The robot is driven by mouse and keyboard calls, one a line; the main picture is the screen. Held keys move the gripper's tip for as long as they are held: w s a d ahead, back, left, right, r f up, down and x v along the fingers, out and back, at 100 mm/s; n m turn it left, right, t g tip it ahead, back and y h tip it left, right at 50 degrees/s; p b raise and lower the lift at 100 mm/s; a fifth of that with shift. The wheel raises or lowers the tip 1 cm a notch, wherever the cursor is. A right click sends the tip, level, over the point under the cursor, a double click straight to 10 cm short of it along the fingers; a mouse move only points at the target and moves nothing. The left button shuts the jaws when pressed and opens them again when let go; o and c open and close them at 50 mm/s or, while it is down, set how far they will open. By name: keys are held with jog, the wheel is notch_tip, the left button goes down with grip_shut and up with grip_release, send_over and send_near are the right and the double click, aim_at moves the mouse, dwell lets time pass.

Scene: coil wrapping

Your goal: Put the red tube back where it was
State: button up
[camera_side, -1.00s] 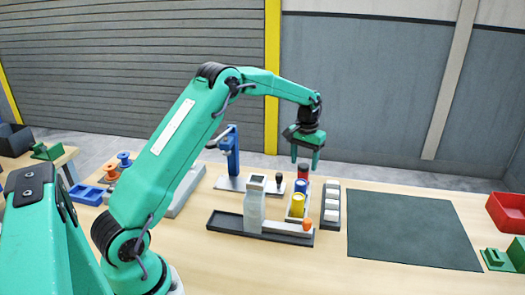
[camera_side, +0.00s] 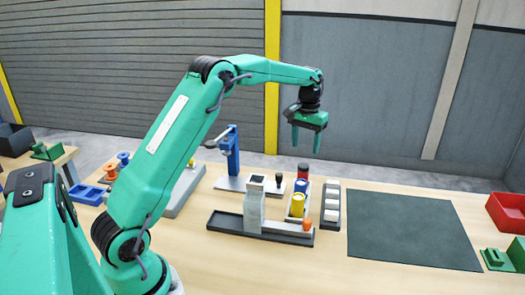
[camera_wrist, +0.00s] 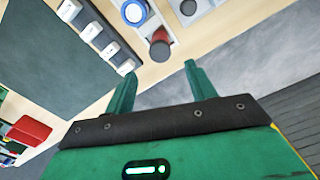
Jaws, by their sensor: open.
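The red tube (camera_side: 303,171) with a dark top stands upright at the far end of a light holder (camera_side: 289,217), behind the blue tube (camera_side: 300,187) and the yellow tube (camera_side: 298,204). In the wrist view the red tube (camera_wrist: 160,48) shows from above, just beyond and between my fingertips, beside the blue tube (camera_wrist: 134,12). My gripper (camera_side: 306,150) is open and empty, in the air above the red tube, clear of it. Both fingers (camera_wrist: 160,68) show in the wrist view with nothing between them. The tube's lower part and its seat are hidden.
A grey strip with white blocks (camera_side: 332,204) stands right of the holder. A blue-posted press (camera_side: 230,150) and black knob (camera_side: 281,177) are to the left. A dark tray (camera_side: 226,221) lies in front. A dark mat (camera_side: 410,228) leaves flat room at right.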

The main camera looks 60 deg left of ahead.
jog(key=s+d+r+m+t, duration=0.1)
jog(key=s+d+r+t, duration=0.1)
jog(key=s+d+r, duration=0.5)
jog(key=s+d+r+m+t, duration=0.1)
jog(key=s+d+r, duration=0.2)
jog(key=s+r, duration=0.45)
jog(key=s+d+f+m+t, duration=0.1)
jog(key=s+d+f, duration=0.1)
jog(key=s, duration=0.7)
jog(key=s+d+f+m+t, duration=0.1)
jog(key=s+d+f, duration=0.1)
jog(key=s, duration=0.8)
jog(key=shift+d+f+m+t, duration=0.3)
jog(key=shift+d+f, duration=0.1)
jog(key=shift+f, duration=0.3)
